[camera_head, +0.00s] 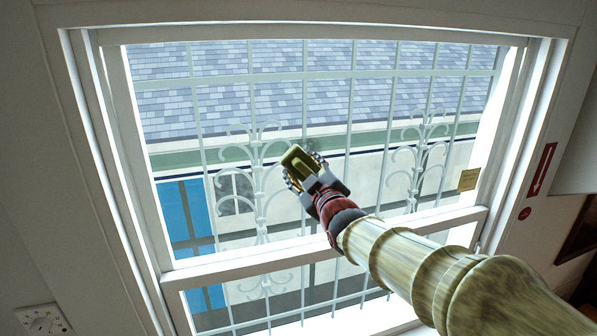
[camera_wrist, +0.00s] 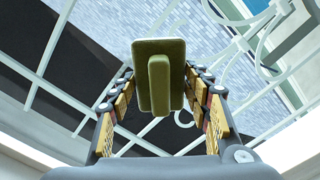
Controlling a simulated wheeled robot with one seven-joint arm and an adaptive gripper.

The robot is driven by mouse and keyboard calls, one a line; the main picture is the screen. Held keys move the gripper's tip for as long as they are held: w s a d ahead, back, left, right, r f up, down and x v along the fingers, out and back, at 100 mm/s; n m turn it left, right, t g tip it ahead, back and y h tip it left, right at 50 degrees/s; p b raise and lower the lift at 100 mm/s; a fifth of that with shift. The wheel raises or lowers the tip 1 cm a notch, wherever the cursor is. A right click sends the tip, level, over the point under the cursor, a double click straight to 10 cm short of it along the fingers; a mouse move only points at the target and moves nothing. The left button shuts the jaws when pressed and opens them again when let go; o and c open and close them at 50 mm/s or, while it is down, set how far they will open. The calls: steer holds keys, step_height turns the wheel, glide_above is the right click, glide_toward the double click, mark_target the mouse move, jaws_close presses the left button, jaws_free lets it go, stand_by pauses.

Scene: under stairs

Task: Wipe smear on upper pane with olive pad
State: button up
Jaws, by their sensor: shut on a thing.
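The olive pad (camera_head: 297,157) is in my gripper (camera_head: 304,168), in front of the middle of the upper pane (camera_head: 330,105). In the wrist view the pad (camera_wrist: 150,53) is a flat olive block with a raised grip bar, and the fingers of my gripper (camera_wrist: 160,84) close on it from both sides. Whether the pad touches the glass cannot be told.
A white rail (camera_head: 225,262) crosses below the upper pane, with a lower pane beneath. White ornamental bars (camera_head: 260,190) show through the glass. A small yellow label (camera_head: 468,180) is at the pane's right edge. A red arrow sign (camera_head: 541,170) is on the right.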

mark_target(314, 165)
steer(key=w+d+p, duration=0.1)
steer(key=w+d, duration=0.1)
steer(key=d, duration=0.4)
steer(key=shift+d, duration=0.4)
steer(key=shift+w+a, duration=0.1)
stand_by(0.3)
steer(key=a+b, duration=0.1)
steer(key=b, duration=0.1)
steer(key=s+a+b, duration=0.1)
steer(key=a+b, duration=0.1)
steer(key=shift+a, duration=0.25)
steer(key=a+b, duration=0.1)
steer(key=b, duration=0.1)
steer(key=s+a+b, duration=0.1)
steer(key=b, duration=0.2)
steer(key=shift+a+f+b, duration=0.15)
steer(key=shift+a+b, duration=0.2)
steer(key=shift+a, duration=0.05)
steer(key=shift+a+b, duration=0.3)
steer(key=shift+b, duration=0.2)
steer(key=shift+a+b, duration=0.1)
steer(key=shift+b, duration=0.2)
